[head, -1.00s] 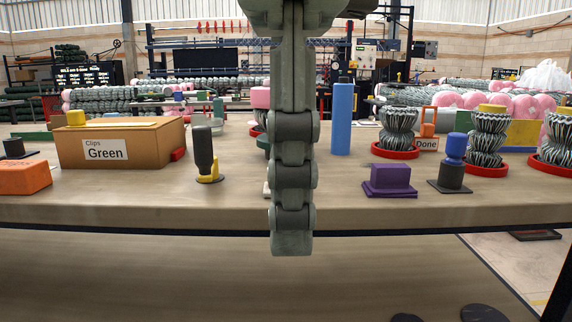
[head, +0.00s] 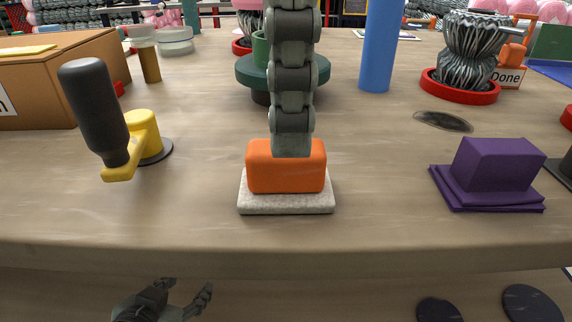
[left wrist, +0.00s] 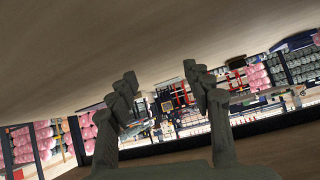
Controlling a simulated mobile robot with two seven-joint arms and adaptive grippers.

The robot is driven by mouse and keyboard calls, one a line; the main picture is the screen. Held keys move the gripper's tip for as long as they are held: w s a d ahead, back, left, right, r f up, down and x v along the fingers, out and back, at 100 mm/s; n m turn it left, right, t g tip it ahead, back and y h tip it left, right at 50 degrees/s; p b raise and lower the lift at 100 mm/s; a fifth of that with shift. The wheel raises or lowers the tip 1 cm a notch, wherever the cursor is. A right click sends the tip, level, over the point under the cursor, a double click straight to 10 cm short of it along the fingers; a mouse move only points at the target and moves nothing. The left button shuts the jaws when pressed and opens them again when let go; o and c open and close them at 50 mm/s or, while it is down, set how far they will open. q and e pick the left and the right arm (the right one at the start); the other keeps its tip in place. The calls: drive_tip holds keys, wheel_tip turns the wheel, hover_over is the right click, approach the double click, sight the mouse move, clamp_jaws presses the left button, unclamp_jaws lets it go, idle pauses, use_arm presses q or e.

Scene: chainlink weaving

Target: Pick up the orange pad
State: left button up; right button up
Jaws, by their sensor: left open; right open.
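The orange pad (head: 286,178) is an orange block on a pale, speckled base, near the front edge of the table in the middle of the head view. My right gripper (head: 291,150) hangs from the top, seen edge-on, its tip overlapping the pad's upper part. I cannot tell whether it touches. It is open; one finger hides the other. My left gripper (head: 184,291) is low at the left, below the table's front edge, open and empty. Its two spread fingers also show in the left wrist view (left wrist: 160,78), with nothing between them.
A black-handled yellow tool (head: 108,125) stands left of the pad, and a purple block (head: 495,168) lies right. Behind are a green round stand (head: 248,72), a blue cylinder (head: 381,45) and a cardboard box (head: 75,75). The table beside the pad is clear.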

sight(286, 171)
drive_tip(key=f, duration=0.4)
drive_tip(key=shift+s+a, duration=0.1)
drive_tip(key=shift+s, duration=0.2)
use_arm(q)
drive_tip(key=shift+w+d+r+t+h, duration=0.4)
drive_tip(key=shift+w+d+r+t, duration=0.2)
drive_tip(key=shift+w+d+r, duration=0.25)
use_arm(e)
drive_tip(key=shift+f, duration=0.4)
use_arm(q)
drive_tip(key=shift+s, duration=0.1)
use_arm(e)
clamp_jaws()
